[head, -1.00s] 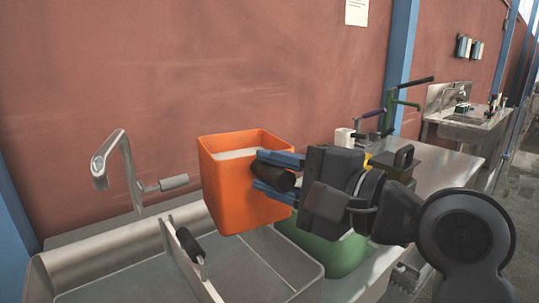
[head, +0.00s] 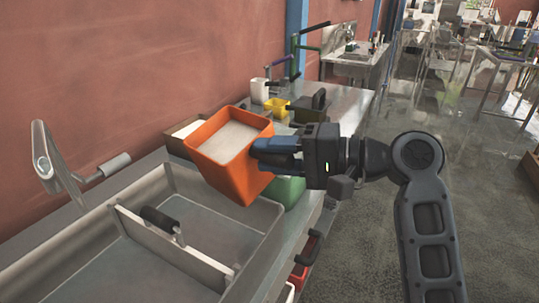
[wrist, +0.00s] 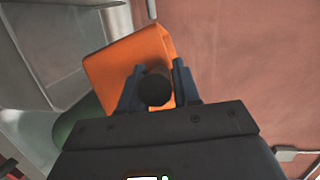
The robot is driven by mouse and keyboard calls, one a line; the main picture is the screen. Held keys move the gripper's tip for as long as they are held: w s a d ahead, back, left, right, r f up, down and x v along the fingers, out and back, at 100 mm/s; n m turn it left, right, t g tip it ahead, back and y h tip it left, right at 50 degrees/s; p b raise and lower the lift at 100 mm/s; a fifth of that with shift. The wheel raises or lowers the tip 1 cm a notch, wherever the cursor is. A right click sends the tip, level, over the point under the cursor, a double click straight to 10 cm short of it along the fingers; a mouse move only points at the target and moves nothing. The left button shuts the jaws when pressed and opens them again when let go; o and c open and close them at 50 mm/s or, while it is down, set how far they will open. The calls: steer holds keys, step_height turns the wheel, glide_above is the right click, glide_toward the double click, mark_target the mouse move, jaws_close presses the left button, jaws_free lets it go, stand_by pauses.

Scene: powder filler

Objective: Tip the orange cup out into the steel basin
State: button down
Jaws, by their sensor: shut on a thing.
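The orange cup (head: 228,160) is square, with pale powder (head: 232,138) showing inside near its rim. It is tilted to the left in the head view and held above the basin's right edge. My gripper (head: 268,153) is shut on its dark handle, on the cup's right side. The wrist view shows the cup (wrist: 120,65) beyond the handle (wrist: 155,88), which sits between the blue fingers. The steel basin (head: 80,245) is at the lower left, with a divider (head: 175,250) across it. No powder shows falling.
A faucet (head: 60,160) stands behind the basin at the left. A green container (head: 289,190) is partly hidden under the gripper. A yellow box (head: 277,106) and a dark container (head: 312,108) stand farther back on the counter.

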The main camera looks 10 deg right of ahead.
steer(key=shift+a+r+n+h, duration=0.1)
steer(key=shift+r+n+h, duration=0.4)
steer(key=shift+n, duration=0.4)
steer(key=shift+s+a+f+n+h+b, duration=0.1)
steer(key=shift+s+f+n+h+b, duration=0.1)
steer(key=shift+f+n+b, duration=0.25)
steer(key=shift+s+a+f+n+h+b, duration=0.15)
steer(key=shift+f+h+b, duration=0.1)
steer(key=shift+b, duration=0.25)
steer(key=f+n+h+b, duration=0.1)
steer(key=b, duration=0.1)
steer(key=s+a+f+n+t+h+b, duration=0.1)
steer(key=f+n+b, duration=0.1)
steer(key=b, duration=0.1)
steer(key=a+f+n+t+h+b, duration=0.1)
steer(key=n+b, duration=0.1)
steer(key=b, duration=0.1)
steer(key=shift+s+a+f, duration=0.15)
steer(key=shift+s, duration=0.25)
steer(key=shift+s+a+f+n+t+h+b, duration=0.2)
steer(key=shift+s+a+n+t+h+b, duration=0.15)
steer(key=shift+n, duration=0.2)
steer(key=shift+s+a+f+n+t+h+b, duration=0.1)
steer(key=shift+a+f+n+t+h+b, duration=0.15)
steer(key=shift+n+h, duration=0.25)
